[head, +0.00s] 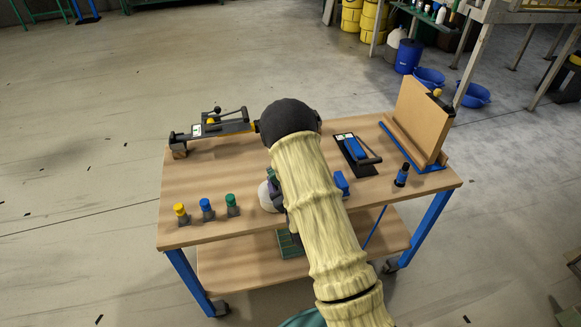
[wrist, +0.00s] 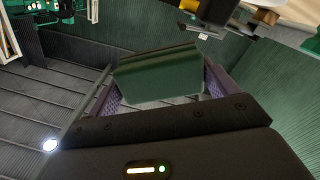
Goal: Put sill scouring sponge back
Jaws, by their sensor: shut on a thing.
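A dark green block, which looks like the scouring sponge (wrist: 157,72), sits between the purple-padded fingers of my gripper (wrist: 160,92) in the wrist view. My gripper is shut on it. In the head view my gripper (head: 272,192) is mostly hidden behind my own arm, above the front middle of the wooden workbench (head: 190,233). The sponge cannot be made out there. The wrist view shows dark green ribbed surfaces around and below the sponge; I cannot tell whether it touches them.
Yellow, blue and green capped pieces (head: 205,208) stand at the bench's left front. A black-and-blue device (head: 356,152), a dark bottle (head: 402,175) and an upright board (head: 420,118) stand at right. A long tool (head: 215,125) lies at back left. A green tray (head: 290,244) is on the lower shelf.

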